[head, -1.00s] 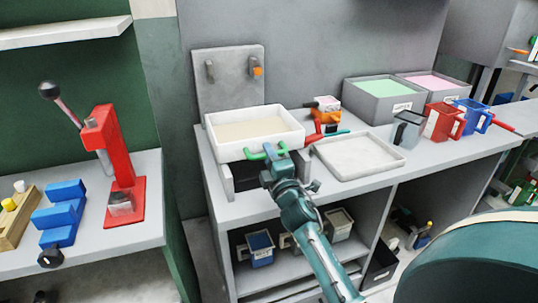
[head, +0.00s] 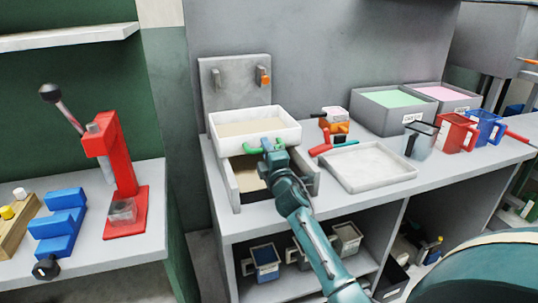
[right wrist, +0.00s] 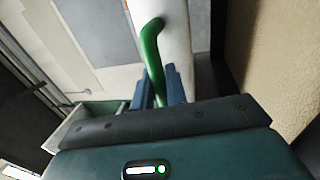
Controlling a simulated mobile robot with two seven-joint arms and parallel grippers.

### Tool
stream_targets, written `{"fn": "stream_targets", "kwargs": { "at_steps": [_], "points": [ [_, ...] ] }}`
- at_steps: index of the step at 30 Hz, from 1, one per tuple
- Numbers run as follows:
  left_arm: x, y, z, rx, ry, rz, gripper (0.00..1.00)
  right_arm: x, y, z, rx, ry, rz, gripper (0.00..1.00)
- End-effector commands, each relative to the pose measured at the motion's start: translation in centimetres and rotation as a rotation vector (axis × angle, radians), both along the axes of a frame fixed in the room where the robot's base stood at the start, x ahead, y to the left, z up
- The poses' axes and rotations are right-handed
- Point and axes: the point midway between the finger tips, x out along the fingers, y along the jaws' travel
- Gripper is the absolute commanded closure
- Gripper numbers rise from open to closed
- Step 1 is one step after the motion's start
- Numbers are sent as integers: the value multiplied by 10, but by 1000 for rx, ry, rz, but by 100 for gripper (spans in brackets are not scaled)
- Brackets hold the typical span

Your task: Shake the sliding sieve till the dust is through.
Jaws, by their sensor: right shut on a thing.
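The sliding sieve (head: 290,133) is a white-rimmed tray with a beige surface inside. It sits over a grey box (head: 236,188), set back so that the box's front part is open, showing beige material inside. My right gripper (head: 267,146) is shut on the sieve's green handle (head: 249,148) at the front wall. In the right wrist view the handle (right wrist: 152,55) stands between the blue fingers (right wrist: 160,90), beside the sieve's white wall (right wrist: 178,30), with beige at the right. I cannot tell how much dust lies on the sieve. My left gripper is out of view.
A shallow white tray (head: 395,178) lies right of the box. Behind it are red and orange tools (head: 330,127). Grey bins with green (head: 398,98) and pink contents and several jugs (head: 455,133) stand further right. A red press (head: 122,170) stands on the left bench.

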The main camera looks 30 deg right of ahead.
Motion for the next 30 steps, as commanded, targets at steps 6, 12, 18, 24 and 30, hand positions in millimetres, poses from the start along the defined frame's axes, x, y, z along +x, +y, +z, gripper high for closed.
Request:
{"fn": "stream_targets", "kwargs": {
  "at_steps": [6,12,18,24,30],
  "points": [
    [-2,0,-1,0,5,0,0,1,-2,3,0,-3,-4,100],
    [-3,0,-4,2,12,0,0,0,-1,3,0,-3,-3,70],
    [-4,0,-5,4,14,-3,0,0,-1,3,0,-3,-2,67],
    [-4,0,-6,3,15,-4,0,-8,1,-1,-1,-2,-2,67],
    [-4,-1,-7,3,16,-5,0,-44,10,-9,-1,0,-1,67]
  ]
}}
